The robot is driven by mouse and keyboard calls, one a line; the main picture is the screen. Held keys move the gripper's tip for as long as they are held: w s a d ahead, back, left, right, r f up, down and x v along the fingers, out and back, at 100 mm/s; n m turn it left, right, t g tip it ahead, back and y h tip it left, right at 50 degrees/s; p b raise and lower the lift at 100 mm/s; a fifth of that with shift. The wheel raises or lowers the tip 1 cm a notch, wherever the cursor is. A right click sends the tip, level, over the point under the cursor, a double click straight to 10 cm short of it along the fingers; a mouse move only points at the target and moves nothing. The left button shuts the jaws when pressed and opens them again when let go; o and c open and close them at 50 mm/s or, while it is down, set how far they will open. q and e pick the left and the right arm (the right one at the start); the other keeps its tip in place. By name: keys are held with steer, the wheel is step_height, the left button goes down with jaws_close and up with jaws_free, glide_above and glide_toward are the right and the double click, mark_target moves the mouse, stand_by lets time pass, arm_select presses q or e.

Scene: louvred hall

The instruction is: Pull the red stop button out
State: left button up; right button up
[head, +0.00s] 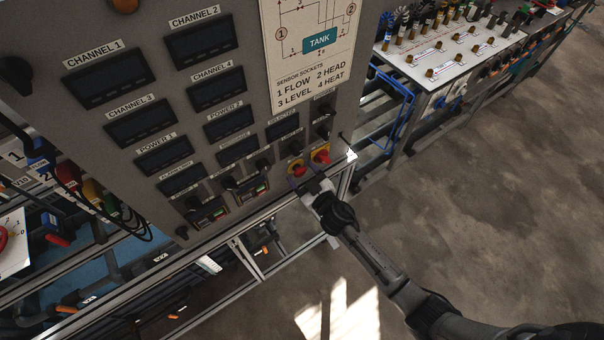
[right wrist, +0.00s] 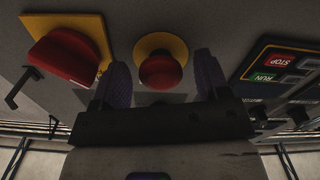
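The red stop button (head: 298,171) is a round knob on a yellow disc, low on the right part of the grey panel (head: 225,20). My right gripper (head: 309,186) is at the panel beside it. In the right wrist view the red stop button (right wrist: 160,72) shows between the two purple-padded fingers of my right gripper (right wrist: 161,80). The fingers are open, one on each side, with a gap to the button on both sides. The button's lower edge is close to the gripper body. My left gripper is not in view.
A red rotary switch (right wrist: 65,54) on a yellow square plate is just left of the button in the wrist view. A STOP/RUN box (right wrist: 285,68) is to the right. A bench with fittings (head: 455,50) stands at the upper right. The floor (head: 500,200) at right is clear.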

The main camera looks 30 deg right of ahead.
steer(key=shift+s, duration=0.55)
steer(key=s+d, duration=0.1)
steer(key=s, duration=1.1)
steer(key=shift+s+d+b, duration=0.3)
steer(key=shift+d+b, duration=0.05)
steer(key=shift+b, duration=0.1)
stand_by(0.7)
